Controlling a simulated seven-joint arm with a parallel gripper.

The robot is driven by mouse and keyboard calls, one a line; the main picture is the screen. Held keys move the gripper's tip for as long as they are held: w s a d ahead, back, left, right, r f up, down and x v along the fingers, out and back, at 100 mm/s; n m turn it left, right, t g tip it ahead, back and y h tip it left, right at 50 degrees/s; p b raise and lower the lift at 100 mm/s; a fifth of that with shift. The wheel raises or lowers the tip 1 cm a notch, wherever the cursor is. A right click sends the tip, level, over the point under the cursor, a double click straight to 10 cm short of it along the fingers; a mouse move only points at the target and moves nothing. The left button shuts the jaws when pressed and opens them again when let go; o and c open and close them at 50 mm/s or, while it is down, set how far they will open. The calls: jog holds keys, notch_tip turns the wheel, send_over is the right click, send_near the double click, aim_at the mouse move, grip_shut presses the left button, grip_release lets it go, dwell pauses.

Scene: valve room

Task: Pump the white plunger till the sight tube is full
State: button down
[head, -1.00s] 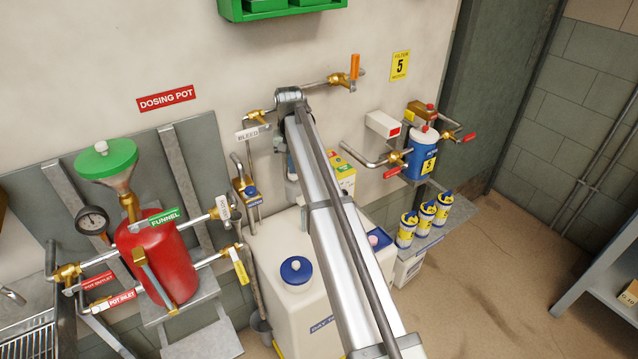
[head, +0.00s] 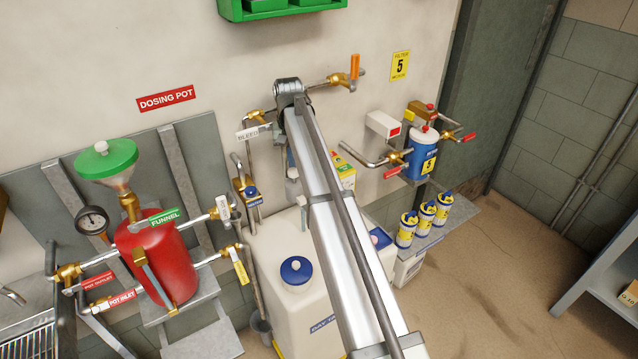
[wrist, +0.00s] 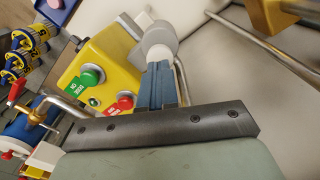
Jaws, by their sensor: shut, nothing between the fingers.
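In the wrist view my gripper (wrist: 160,72) is shut and empty, its two blue-grey fingers together. Just past the fingertips is a pale, whitish plunger-like part (wrist: 158,36) with a grey collar. I cannot tell whether the fingertips touch it. In the head view my own arm covers the gripper and most of this area. The white tank (head: 270,255) with a blue cap (head: 296,270) stands below my arm. I cannot make out the sight tube or its level.
A yellow box (wrist: 90,75) with green and red buttons is close beside the fingers. Pipes run near it. The red dosing pot (head: 160,262) with a green funnel is on the left. A blue filter (head: 421,155) and several small cans (head: 426,215) are on the right.

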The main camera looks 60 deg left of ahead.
aim_at(293, 170)
jog(key=shift+f, duration=0.3)
jog(key=shift+f, duration=0.35)
jog(key=shift+f, duration=1)
jog(key=shift+r, duration=1.65)
jog(key=shift+r, duration=0.1)
notch_tip(293, 170, up, 6)
jog(key=shift+f, duration=0.1)
